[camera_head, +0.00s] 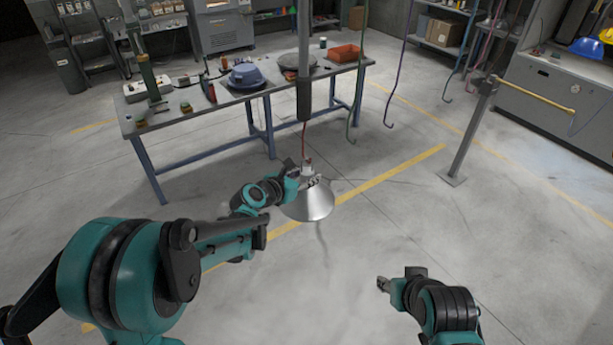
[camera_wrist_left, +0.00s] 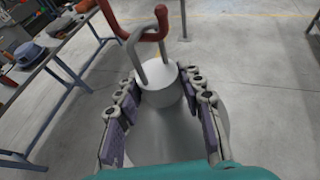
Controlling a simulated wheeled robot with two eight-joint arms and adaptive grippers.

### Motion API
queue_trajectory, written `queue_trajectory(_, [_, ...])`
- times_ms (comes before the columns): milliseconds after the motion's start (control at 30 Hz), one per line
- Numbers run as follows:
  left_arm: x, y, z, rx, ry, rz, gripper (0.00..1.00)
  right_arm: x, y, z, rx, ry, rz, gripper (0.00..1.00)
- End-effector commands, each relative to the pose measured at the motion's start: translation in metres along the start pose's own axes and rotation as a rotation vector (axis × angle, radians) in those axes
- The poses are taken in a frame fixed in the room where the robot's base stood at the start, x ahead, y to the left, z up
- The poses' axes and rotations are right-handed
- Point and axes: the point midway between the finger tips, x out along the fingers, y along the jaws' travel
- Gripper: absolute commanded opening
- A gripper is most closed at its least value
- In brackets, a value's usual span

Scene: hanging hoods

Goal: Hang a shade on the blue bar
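A silver cone-shaped shade (camera_head: 307,204) hangs in the middle of the head view, below a red hook (camera_head: 304,137) on a grey vertical post. In the left wrist view the grey loop on top of the shade's pale neck (camera_wrist_left: 163,84) is linked with the red hook (camera_wrist_left: 146,35). My left gripper (camera_head: 303,177) is at the neck. Its fingers stand on either side, with narrow gaps visible. My right gripper (camera_head: 382,284) is low and right, away from the shade; its finger opening is unclear. A bluish-purple hooked bar (camera_head: 396,85) hangs right of the post.
A grey stand with a yellow arm (camera_head: 535,94) is at right. The floor between shade and stand is clear.

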Motion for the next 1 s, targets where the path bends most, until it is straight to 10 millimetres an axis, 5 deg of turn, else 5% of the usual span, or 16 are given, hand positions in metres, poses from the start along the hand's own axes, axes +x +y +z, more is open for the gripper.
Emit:
queue_trajectory(467, [-0.01, 0.0, 0.0, -0.001, 0.0, 0.001, 0.57, 0.0, 0.0, 0.0, 0.0, 0.0, 0.0, 0.4])
queue_trajectory(1000, [-0.11, 0.001, 0.0, -0.001, 0.0, 0.002, 0.57, 0.0, 0.0, 0.0, 0.0, 0.0, 0.0, 0.4])
